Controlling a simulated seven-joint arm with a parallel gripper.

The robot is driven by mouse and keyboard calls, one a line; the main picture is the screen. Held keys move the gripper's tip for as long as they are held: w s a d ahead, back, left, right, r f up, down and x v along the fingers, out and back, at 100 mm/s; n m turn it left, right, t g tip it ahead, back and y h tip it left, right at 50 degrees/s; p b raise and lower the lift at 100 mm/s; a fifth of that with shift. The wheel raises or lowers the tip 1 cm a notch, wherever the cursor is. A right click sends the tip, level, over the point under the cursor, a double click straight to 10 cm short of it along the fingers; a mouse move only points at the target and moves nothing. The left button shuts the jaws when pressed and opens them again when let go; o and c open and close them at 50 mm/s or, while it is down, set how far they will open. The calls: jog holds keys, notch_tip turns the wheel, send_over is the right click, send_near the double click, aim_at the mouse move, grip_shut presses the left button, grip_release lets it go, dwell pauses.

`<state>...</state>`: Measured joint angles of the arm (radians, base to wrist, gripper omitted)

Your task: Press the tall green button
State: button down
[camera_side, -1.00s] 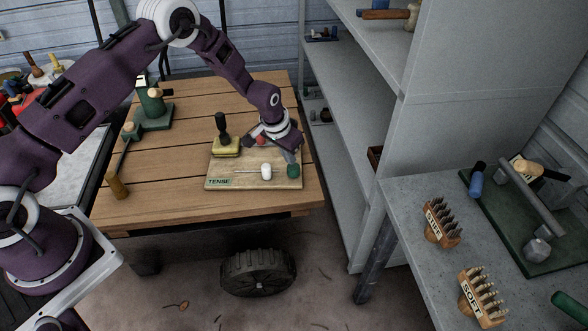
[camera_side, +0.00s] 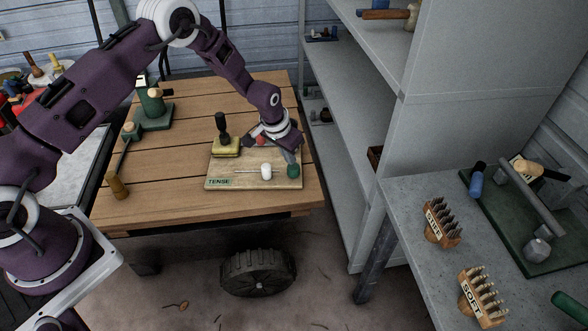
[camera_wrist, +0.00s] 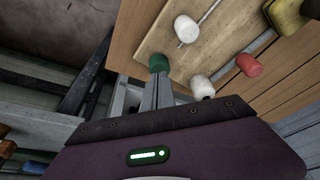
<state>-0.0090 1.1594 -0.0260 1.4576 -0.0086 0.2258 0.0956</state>
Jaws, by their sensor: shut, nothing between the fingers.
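The tall green button (camera_side: 293,171) stands at the right front corner of a wooden board (camera_side: 225,172) marked "TENSE". My gripper (camera_side: 294,160) is shut and empty, with its fingertips right at the green button. In the wrist view the fingertips (camera_wrist: 157,76) meet the green button (camera_wrist: 158,62); I cannot tell whether they press on it or only sit over it. A white knob (camera_side: 266,170) is left of the green button.
A yellow block with a black handle (camera_side: 226,145) stands at the board's back left. A second white knob (camera_wrist: 202,87) shows close beside my fingers in the wrist view. Grey shelving (camera_side: 345,130) rises just right of the wooden table (camera_side: 150,205).

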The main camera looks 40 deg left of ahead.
aim_at(291, 168)
jog(key=shift+f, duration=0.35)
jog(key=shift+f, duration=1.15)
jog(key=shift+r, duration=3.05)
